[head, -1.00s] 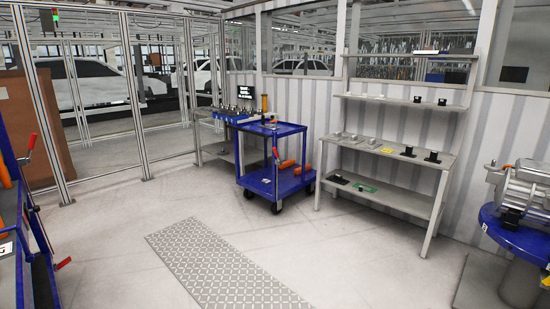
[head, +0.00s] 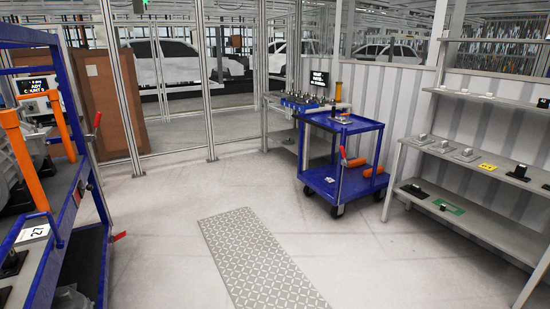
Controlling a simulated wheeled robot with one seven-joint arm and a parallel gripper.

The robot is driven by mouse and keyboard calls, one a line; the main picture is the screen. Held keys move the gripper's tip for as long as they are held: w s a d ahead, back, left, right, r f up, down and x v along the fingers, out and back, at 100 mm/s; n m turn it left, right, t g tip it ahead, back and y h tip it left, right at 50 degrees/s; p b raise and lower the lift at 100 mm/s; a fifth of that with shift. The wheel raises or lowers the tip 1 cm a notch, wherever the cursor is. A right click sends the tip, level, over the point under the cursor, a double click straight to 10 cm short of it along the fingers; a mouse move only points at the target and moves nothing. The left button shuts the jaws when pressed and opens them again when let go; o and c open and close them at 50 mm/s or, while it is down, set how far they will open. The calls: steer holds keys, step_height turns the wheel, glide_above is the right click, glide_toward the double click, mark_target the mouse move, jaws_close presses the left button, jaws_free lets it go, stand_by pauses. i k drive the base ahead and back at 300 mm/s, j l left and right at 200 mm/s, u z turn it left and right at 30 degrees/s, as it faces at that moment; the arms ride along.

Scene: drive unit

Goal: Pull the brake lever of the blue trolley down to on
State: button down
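A blue trolley (head: 345,124) with two decks stands in the middle distance, right of centre in the head view. A small lever with a red grip (head: 342,153) stands up at its near side, tilted slightly. Orange cylindrical parts (head: 357,162) lie on or beside its lower deck. A larger blue rack (head: 38,262) fills the left edge and also carries a lever with a red grip (head: 97,120) that points upward. A second red grip (head: 119,237) sits low on that rack. My gripper is not in view.
A grey shelf unit (head: 418,152) with small parts stands at the right. A patterned floor plate (head: 262,268) lies on open floor between rack and trolley.

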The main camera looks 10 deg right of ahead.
mark_target(342, 150)
steer(key=i+l+z, duration=0.3)
steer(key=i, duration=0.2)
steer(key=i+l+z, duration=0.2)
steer(key=i+z, duration=0.15)
steer(key=i, duration=0.15)
steer(key=i+z, duration=0.3)
steer(key=i, duration=0.2)
steer(key=i+l+u, duration=0.1)
steer(key=i+u, duration=0.15)
steer(key=i, duration=0.3)
steer(key=i+l+u, duration=0.3)
steer(key=i, duration=0.2)
steer(key=i+l+u, duration=0.25)
steer(key=i, duration=0.25)
steer(key=i+l+u, duration=0.75)
steer(key=l, duration=0.2)
steer(key=i, duration=0.05)
